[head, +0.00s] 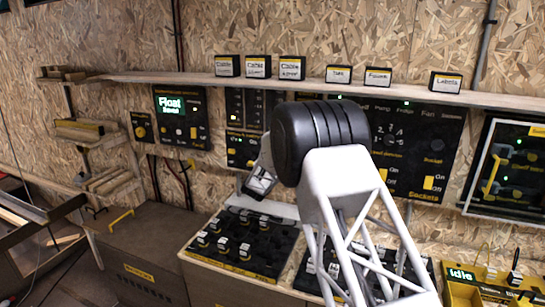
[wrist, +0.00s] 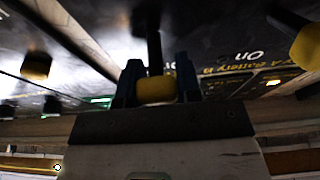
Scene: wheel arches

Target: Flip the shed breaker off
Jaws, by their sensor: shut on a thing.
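My gripper (head: 262,184) is at the lower part of a black wall panel (head: 236,130), partly hidden behind my own arm in the head view. In the wrist view, my gripper (wrist: 157,82) has its two dark blue fingers on either side of a yellow-tipped switch lever (wrist: 156,90) and is shut on it. The lever's dark stem runs up to the panel. Upside-down lettering on the panel (wrist: 235,62) reads "On" and something like "Battery". I cannot read a label that names this lever as the shed breaker.
Other yellow-tipped levers stand on either side, one at the right (wrist: 306,46) and one at the left (wrist: 36,67). Below the panel is a black tray (head: 225,262) of labelled blocks. A wooden shelf (head: 200,80) with small label boxes runs above.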

